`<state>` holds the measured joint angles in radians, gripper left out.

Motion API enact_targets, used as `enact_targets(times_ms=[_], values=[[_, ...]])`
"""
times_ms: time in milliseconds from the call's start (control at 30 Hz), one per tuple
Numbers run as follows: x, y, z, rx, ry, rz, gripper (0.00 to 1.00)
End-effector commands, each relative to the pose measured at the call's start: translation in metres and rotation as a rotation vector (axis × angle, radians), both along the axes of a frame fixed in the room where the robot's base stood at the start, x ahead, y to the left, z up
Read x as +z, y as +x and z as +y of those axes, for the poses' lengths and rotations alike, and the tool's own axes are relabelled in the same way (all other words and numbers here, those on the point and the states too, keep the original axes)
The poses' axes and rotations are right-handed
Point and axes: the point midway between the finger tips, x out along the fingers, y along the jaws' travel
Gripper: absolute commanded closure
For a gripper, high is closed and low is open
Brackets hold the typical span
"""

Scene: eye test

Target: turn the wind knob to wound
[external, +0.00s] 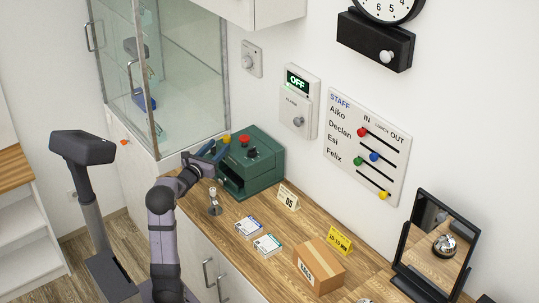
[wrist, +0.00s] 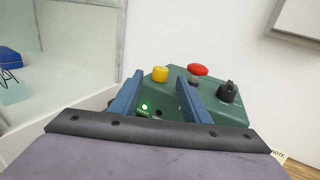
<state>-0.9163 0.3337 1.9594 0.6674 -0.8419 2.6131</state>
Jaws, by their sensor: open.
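No knob in view has a readable "wind" or "wound" mark. A round pale knob (external: 386,57) sits on the black box (external: 362,42) under the wall clock (external: 390,8). A black knob (wrist: 229,91) stands on top of the green machine (external: 262,173); it also shows in the external view (external: 252,152). I cannot tell which is the wind knob. My gripper (external: 216,149) is open, with nothing seen held, at the machine's left side. In the wrist view, the yellow button (wrist: 160,74) shows between my blue fingers (wrist: 159,80). The red button (wrist: 197,69) is just right of them.
A glass cabinet (external: 180,75) stands close on the left. The counter (external: 235,222) holds a metal stand (external: 214,203), small boxes (external: 268,245), a cardboard box (external: 320,268) and a framed mirror (external: 437,243). A wall panel (external: 299,100) reads OFF; a staff board (external: 366,145) hangs beside it.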

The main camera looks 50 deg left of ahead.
Motion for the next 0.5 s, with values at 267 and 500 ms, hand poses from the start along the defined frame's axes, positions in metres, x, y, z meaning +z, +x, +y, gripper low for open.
enact_targets(times_ms=[267, 500], values=[[0.001, 0.025, 0.011, -0.003, -0.002, 0.000, 0.57], [0.001, 0.050, 0.023, -0.002, -0.001, -0.002, 0.57]])
